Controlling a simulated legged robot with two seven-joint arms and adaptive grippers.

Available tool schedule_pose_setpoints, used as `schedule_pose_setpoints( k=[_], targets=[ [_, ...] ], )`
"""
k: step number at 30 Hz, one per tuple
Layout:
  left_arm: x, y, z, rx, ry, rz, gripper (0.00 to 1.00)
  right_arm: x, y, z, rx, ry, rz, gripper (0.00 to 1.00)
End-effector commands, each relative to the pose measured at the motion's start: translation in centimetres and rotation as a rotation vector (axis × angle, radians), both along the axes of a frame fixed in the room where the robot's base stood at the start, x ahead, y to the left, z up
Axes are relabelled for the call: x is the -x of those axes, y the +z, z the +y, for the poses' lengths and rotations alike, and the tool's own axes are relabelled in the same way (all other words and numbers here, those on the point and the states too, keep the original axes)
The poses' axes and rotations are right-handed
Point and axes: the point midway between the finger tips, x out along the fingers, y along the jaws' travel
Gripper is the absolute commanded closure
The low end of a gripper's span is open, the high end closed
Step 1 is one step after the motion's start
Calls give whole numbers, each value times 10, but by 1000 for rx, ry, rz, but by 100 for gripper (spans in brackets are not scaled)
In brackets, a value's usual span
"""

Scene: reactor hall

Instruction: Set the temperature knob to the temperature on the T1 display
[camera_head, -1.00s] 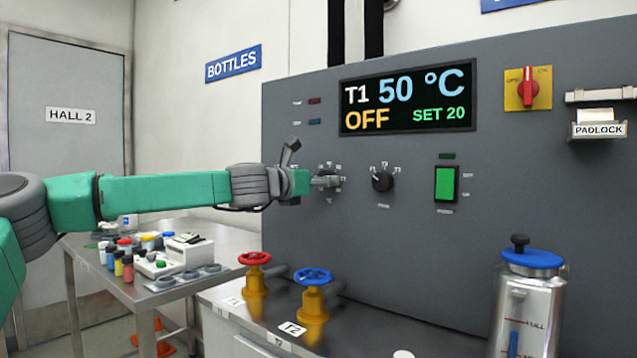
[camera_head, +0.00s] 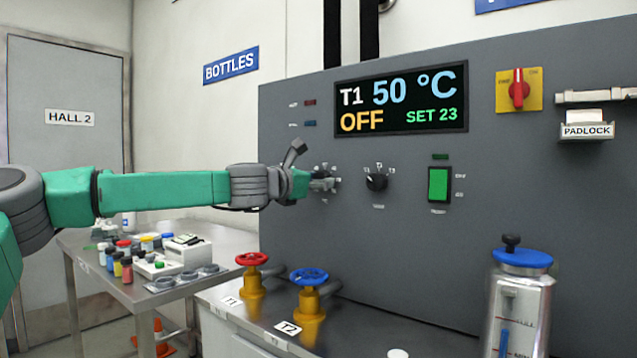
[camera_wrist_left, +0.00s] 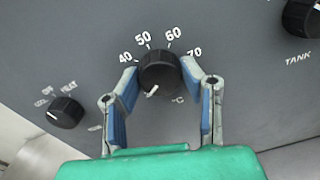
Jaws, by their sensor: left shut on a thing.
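The display (camera_head: 401,98) on the grey panel reads T1 50 °C, OFF and SET 23. My left gripper (camera_head: 326,182) reaches the panel below the display, left of the tank knob (camera_head: 376,182). In the left wrist view, its two blue-padded fingers (camera_wrist_left: 160,78) are shut around the black temperature knob (camera_wrist_left: 159,73). The dial marks 40, 50, 60 and 70 show above the knob, with °C at its lower right. The knob's white pointer points to the lower left, away from these marks. My right gripper is in neither view.
A mode knob (camera_wrist_left: 65,112) sits at lower left in the wrist view. A green switch (camera_head: 438,184) and red rotary switch (camera_head: 518,90) are farther right. Red (camera_head: 252,259) and blue (camera_head: 310,277) valve wheels stand below the arm. A canister (camera_head: 516,305) stands front right.

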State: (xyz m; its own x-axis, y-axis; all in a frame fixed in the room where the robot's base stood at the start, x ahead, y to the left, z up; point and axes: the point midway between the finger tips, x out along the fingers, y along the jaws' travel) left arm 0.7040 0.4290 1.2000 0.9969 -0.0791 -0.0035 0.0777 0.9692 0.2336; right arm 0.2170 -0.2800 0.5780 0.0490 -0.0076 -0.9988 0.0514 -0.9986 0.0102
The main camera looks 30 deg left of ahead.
Motion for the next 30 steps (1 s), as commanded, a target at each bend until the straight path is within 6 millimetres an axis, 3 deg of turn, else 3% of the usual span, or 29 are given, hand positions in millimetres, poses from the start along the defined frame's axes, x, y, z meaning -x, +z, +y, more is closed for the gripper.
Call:
schedule_pose_setpoints(
  k=[1, 4, 30],
  targets=[
    [1, 9, 0, -43, 2, -16, 93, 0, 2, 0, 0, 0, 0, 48],
    [1, 10, 0, -138, 2, -25, 93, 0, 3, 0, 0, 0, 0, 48],
    [1, 6, -4, -965, 3, -88, 93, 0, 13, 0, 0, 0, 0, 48]
  ],
)
